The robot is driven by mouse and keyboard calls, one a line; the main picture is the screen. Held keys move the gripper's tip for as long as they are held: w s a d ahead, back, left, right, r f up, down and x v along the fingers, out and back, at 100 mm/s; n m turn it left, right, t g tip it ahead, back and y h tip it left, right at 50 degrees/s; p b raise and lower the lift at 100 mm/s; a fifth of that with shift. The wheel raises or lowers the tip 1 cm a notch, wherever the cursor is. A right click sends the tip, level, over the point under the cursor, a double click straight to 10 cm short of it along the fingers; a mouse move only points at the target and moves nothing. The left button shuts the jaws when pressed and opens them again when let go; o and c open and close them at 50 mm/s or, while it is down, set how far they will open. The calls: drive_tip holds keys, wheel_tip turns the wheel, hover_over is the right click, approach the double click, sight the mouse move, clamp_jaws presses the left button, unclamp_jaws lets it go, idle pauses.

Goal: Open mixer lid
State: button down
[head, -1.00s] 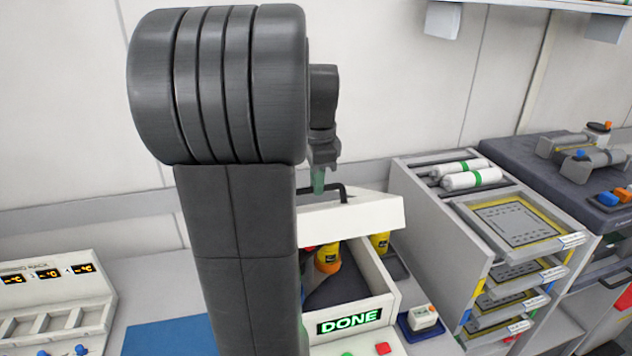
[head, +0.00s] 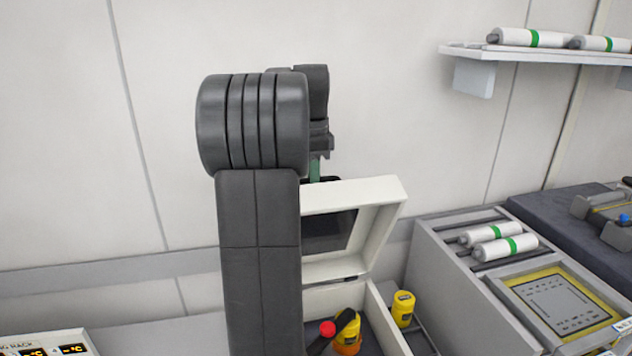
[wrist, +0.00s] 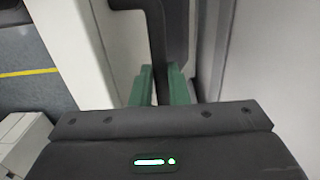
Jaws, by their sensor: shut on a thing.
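The mixer lid (head: 375,205) is a white hinged cover with a dark window (head: 328,232). It stands raised steeply above the mixer body (head: 385,318), with its inner side facing the head camera. My gripper (head: 315,172) is at the lid's top edge, partly hidden behind my own arm. In the wrist view its green fingers (wrist: 162,86) are shut on the black lid handle (wrist: 155,35). Inside the open mixer are a yellow container with an orange lower part (head: 347,332) and a red-topped item (head: 327,328), partly cut off by the frame.
A yellow jar (head: 402,308) stands right of the mixer. A grey rack (head: 450,275) with white rolls (head: 495,240) is farther right. A wall shelf (head: 545,53) holds more rolls at upper right.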

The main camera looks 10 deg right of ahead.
drive_tip(key=shift+w+a+f+g, duration=0.1)
drive_tip(key=shift+w+f+g, duration=0.2)
drive_tip(key=shift+w+f, duration=0.15)
drive_tip(key=c, duration=1.6)
unclamp_jaws()
drive_tip(key=shift+o, duration=1)
drive_tip(key=shift+w, duration=0.3)
wheel_tip(320, 180, up, 8)
drive_tip(key=shift+w, duration=0.1)
